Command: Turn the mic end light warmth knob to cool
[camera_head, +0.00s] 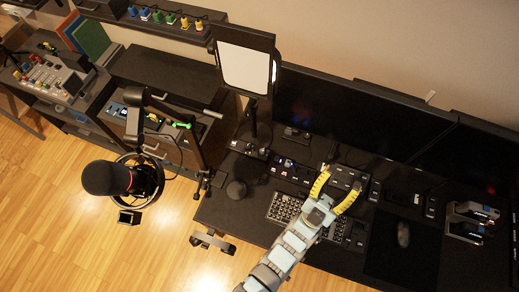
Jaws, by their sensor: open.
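A lit rectangular panel light (243,68) stands on a post at the left end of the desk, the end nearer the black microphone (107,178). A small control box (250,150) with light-coloured marks sits at the foot of the post. The warmth knob itself is too small to make out, and its setting cannot be read. My gripper (343,177), with yellow curved fingers, is open and appears empty over the middle of the desk. It is well to the right of the light's foot, above a row of small control boxes.
A keypad (284,208) lies left of my gripper. Dark monitors (345,112) line the back of the desk. A mouse (403,234) lies to the right. A dark rounded object (236,189) stands near the left edge. The microphone hangs over the floor.

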